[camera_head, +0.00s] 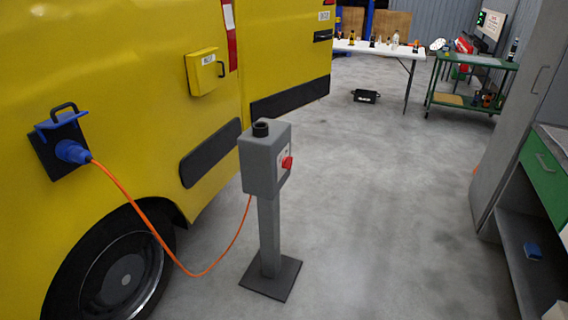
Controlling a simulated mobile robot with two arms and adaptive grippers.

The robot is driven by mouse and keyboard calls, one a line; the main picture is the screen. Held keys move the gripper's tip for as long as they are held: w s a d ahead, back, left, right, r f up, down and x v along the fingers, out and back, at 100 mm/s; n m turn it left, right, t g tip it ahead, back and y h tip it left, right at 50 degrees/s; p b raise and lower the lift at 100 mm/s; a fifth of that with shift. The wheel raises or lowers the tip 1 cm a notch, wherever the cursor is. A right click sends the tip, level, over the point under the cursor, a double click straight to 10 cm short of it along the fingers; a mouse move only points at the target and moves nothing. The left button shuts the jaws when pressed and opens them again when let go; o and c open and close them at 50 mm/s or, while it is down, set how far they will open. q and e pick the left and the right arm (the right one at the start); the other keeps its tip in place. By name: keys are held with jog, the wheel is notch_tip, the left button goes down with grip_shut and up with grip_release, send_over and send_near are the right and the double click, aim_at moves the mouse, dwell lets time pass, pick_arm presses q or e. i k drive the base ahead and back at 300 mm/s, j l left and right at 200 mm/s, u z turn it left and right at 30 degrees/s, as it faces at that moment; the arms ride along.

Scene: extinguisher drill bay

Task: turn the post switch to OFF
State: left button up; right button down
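The post switch is a red knob (286,162) on the right-hand face of a grey box on a post (258,160). The post stands upright on a dark square base plate (271,277) on the floor. The knob's setting and the face markings are too small and too oblique to read. An orange cable (150,232) runs from the post to a blue plug (72,151) in the socket on the yellow van's side. Neither of my grippers shows in the head view.
The yellow van (120,70) fills the left, with its rear wheel (115,280) near the cable. A grey cabinet (515,110) and a green-drawer bench (545,170) line the right. The floor (380,220) right of the post is clear. A white table (375,48) and green cart (470,102) stand behind.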

aim_at(286, 162)
jog(key=i+l, duration=0.15)
jog(key=l, duration=0.2)
jog(key=i+l, duration=0.15)
jog(key=l, duration=0.15)
jog(key=i+l, duration=0.2)
jog(key=l, duration=0.15)
jog(key=i+l, duration=0.15)
jog(key=l, duration=0.15)
